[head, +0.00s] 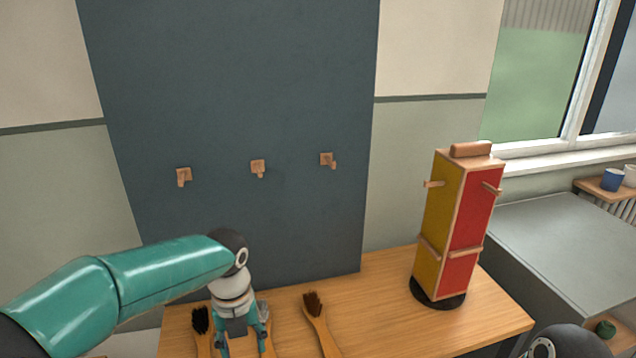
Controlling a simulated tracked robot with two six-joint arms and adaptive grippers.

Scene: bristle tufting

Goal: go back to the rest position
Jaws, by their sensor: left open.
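My left gripper (241,345) is open and points down at the front of the wooden table (385,325). A brush with dark bristles (201,322) lies to its left, and a brush with brown bristles (315,312) lies to its right. Another wooden handle (265,341) shows right at the gripper, with a greyish tip partly hidden behind it. I cannot tell whether the fingers touch that handle. My right gripper is not in view.
A dark panel (240,90) with three wooden pegs (258,168) stands behind the table. A tall yellow and red block (471,225) stands on a black round base (437,294) at the table's right. A grey cabinet (560,245) is farther right.

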